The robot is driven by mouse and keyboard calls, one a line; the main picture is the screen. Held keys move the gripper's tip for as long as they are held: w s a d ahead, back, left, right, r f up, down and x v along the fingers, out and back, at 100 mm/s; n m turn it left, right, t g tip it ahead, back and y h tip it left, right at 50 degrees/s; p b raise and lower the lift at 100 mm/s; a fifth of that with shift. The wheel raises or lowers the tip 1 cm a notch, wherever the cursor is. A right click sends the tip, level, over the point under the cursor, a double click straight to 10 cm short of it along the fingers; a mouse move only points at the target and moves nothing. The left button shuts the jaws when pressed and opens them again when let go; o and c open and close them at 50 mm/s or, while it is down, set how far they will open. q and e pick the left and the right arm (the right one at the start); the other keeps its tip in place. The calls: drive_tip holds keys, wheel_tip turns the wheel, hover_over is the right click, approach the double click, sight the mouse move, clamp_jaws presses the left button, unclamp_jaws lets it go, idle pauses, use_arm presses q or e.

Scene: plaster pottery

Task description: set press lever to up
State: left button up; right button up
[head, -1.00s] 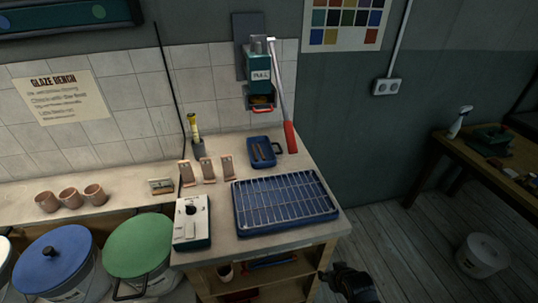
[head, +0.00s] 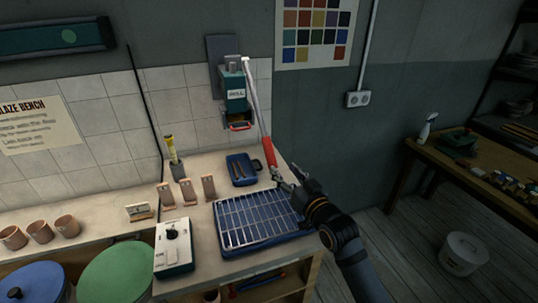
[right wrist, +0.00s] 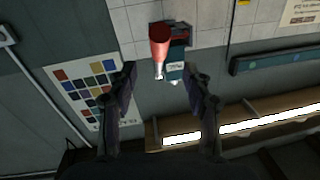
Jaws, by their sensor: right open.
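The press (head: 233,92) is a teal wall-mounted box on a dark backplate. Its lever (head: 268,152) has a pale metal arm and a red grip, and hangs down along the press's right side, tilted slightly. My right gripper (head: 288,178) is open, just below and beside the end of the red grip. In the right wrist view the red grip (right wrist: 160,45) points toward the camera, between and beyond my two spread fingers (right wrist: 161,72). The fingers do not close on it. I cannot tell whether one touches it. My left gripper is not in view.
Below the press, the bench holds a blue wire-rack tray (head: 262,242), a small blue tray (head: 231,170), a white control box (head: 174,247) and several brown test tiles (head: 187,192). A wooden table (head: 470,180) stands right.

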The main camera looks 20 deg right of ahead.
sight(273, 158)
drive_tip(key=w, duration=0.3)
drive_tip(key=w+a+p, duration=0.1)
drive_tip(key=w, duration=0.6)
drive_tip(key=shift+w+a+p, duration=0.2)
drive_tip(key=shift+a+p, duration=0.1)
drive_tip(key=shift+c, duration=0.2)
clamp_jaws()
